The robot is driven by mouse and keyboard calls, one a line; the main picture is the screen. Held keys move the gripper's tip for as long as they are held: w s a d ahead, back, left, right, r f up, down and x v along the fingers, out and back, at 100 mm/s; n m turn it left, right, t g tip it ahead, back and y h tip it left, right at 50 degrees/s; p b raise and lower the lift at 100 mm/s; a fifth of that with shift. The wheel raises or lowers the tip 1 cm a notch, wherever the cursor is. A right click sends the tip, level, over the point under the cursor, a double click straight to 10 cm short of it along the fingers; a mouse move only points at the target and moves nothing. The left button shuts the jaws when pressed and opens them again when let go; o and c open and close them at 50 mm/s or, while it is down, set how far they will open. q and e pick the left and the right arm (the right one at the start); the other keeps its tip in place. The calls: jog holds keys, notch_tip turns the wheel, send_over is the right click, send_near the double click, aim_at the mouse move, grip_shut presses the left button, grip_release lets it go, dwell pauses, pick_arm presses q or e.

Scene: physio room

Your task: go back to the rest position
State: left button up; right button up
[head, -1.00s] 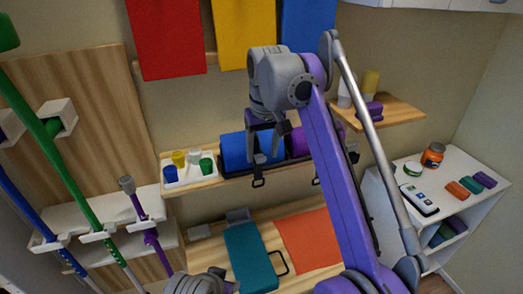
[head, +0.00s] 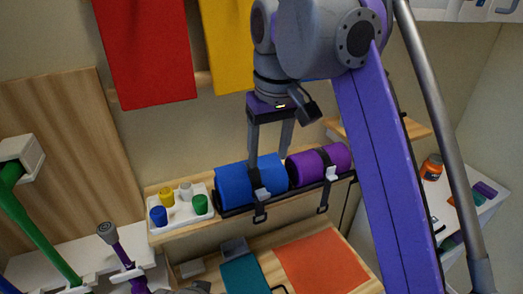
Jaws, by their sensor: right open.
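My right gripper (head: 268,160) hangs from its purple arm in the upper middle of the head view, fingers pointing down. It is open, with a gap between the two fingers and nothing held. In the picture its fingertips are just above the blue roll (head: 238,186) on the wall shelf; I cannot tell the exact gap in depth. Only a small grey part of what looks like my left arm shows at the bottom edge, and the left gripper is out of view.
A purple roll (head: 308,168) lies beside the blue one. A white tray (head: 180,221) holds small coloured cups. Below are a teal mat (head: 245,275) and an orange mat (head: 322,262). Red (head: 148,55) and yellow (head: 228,45) sheets hang behind. An orange jar (head: 432,168) stands at right.

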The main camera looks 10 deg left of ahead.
jog(key=shift+s+d+r, duration=0.15)
jog(key=shift+s, duration=0.05)
jog(key=d+f+m+t, duration=0.2)
jog(key=d+f+m, duration=0.1)
jog(key=d+f, duration=0.8)
jog(key=s+d+f+m+t, duration=0.1)
jog(key=s+d+f, duration=0.3)
jog(key=f, duration=0.4)
jog(key=s+d+f+m+t, duration=0.1)
jog(key=s+d+f, duration=0.3)
jog(key=f, duration=0.4)
jog(key=s+d+f+m+h, duration=0.1)
jog(key=s+d+f, duration=0.3)
jog(key=f, duration=0.4)
jog(key=shift+s+d+m+t, duration=0.2)
jog(key=shift+d+m+t, duration=0.1)
jog(key=shift+d+t, duration=0.1)
